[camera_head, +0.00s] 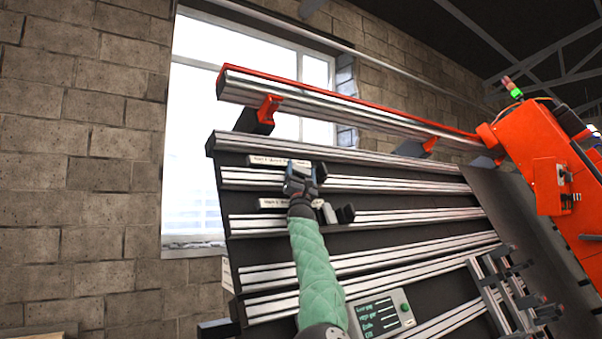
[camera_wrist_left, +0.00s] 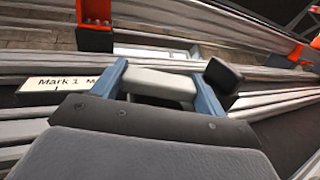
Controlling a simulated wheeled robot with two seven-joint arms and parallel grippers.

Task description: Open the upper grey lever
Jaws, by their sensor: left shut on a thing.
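The upper grey lever (camera_wrist_left: 160,86) shows in the left wrist view as a pale grey block with a black end piece (camera_wrist_left: 222,75) at its right. My left gripper (camera_wrist_left: 161,90) has its two blue fingers on either side of the grey block and is shut on it. In the head view the left gripper (camera_head: 302,174) is at the upper rail of the panel, and it mostly hides the lever. A second grey lever (camera_head: 328,213) with a black end sits on the rail below, just right of my wrist. My right gripper is not in view.
A white label (camera_head: 268,160) sits left of the upper lever, another label (camera_head: 272,203) by the lower one. A red-edged beam (camera_head: 340,103) with orange brackets runs above. An orange machine (camera_head: 555,165) stands at right. A control box (camera_head: 382,314) is low on the panel.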

